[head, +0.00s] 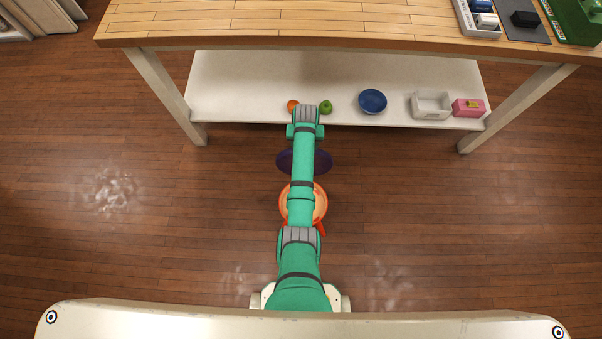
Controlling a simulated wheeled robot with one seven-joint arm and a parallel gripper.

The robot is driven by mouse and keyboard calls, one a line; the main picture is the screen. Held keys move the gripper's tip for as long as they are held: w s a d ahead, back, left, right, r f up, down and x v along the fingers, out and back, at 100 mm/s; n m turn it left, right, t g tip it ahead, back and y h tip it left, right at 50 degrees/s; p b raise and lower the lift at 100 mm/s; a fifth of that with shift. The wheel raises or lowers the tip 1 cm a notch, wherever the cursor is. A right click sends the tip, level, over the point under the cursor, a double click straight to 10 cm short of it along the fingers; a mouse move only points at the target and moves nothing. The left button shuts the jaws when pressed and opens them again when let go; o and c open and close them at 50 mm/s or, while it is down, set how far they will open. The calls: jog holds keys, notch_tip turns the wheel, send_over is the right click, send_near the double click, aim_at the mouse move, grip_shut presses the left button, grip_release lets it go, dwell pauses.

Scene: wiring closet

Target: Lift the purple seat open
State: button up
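The purple seat (284,162) is a dark round disc low under my arm in the head view. Its left and right edges show on both sides of my green arm, and its middle is hidden. My arm reaches forward over it toward the table's lower shelf. The far end of the arm is beyond the seat in the picture. My gripper's fingers are hidden by the arm, so I cannot see whether they are open or touch the seat.
A round orange stool-like object (321,204) stands nearer me, partly under my arm. The white lower shelf (250,85) holds an orange fruit (292,106), green apple (326,107), blue bowl (372,101), white bin (431,105) and pink box (468,107). Floor on both sides is clear.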

jog(key=shift+s+r, duration=0.2)
jog(key=shift+r, duration=1.1)
jog(key=shift+s+r, duration=0.15)
jog(key=shift+r, duration=1.1)
jog(key=shift+r, duration=0.1)
notch_tip(320, 180, up, 11)
jog(key=s, duration=0.1)
jog(key=shift+s+f, duration=0.15)
jog(key=shift+f, duration=0.05)
jog(key=shift+f, duration=0.1)
jog(key=s+d+f+t, duration=0.2)
jog(key=s+f+t, duration=0.1)
jog(key=s+f, duration=0.55)
jog(key=s+t, duration=0.4)
jog(key=s, duration=0.7)
jog(key=s+a+r+t, duration=0.2)
jog(key=s+r+t, duration=0.5)
jog(key=s+r, duration=1.2)
notch_tip(320, 180, up, 4)
jog(key=shift+s+r, duration=0.2)
jog(key=shift+s, duration=0.05)
